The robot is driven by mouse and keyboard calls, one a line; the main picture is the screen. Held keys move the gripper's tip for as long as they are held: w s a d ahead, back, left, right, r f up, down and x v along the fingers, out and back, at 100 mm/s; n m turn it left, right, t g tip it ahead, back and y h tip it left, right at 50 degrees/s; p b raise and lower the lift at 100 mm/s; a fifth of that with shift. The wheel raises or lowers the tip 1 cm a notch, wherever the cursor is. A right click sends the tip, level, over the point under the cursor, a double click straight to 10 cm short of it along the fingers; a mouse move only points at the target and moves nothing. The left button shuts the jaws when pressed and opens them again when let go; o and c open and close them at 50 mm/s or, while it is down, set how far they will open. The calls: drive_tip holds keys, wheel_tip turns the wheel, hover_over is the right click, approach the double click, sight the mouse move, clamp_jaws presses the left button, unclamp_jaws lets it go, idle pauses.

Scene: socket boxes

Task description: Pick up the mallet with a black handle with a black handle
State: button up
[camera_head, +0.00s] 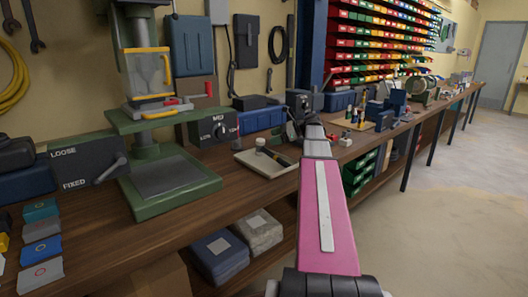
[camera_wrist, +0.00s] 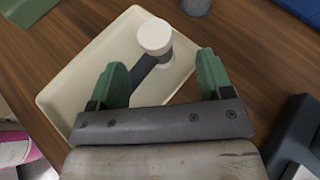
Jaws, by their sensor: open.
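The mallet has a pale round head (camera_wrist: 155,36) and a black handle (camera_wrist: 146,76). It lies in a shallow cream tray (camera_wrist: 88,70) on the wooden bench. In the head view the mallet's pale head (camera_head: 260,143) shows at the back of the tray (camera_head: 250,160). My gripper (camera_wrist: 162,62) is open, with green fingers on either side of the handle in the wrist view. Nothing is held. The gripper body hides the handle's lower end, and I cannot tell how far the fingertips are above the tray.
A green press (camera_head: 165,175) stands on the bench left of the tray. A grey switch box (camera_head: 213,130) is behind the tray. Small tools and a blue vise (camera_head: 395,102) stand farther right.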

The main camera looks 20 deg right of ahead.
sight(263, 140)
drive_tip(key=shift+s+x, duration=0.15)
drive_tip(key=shift+x, duration=1.35)
drive_tip(key=shift+s+x, duration=0.1)
drive_tip(key=shift+x, duration=1.4)
drive_tip(key=shift+a, duration=0.1)
drive_tip(key=c, duration=1.2)
drive_tip(key=shift+c, duration=0.7)
drive_tip(key=shift+r, duration=0.1)
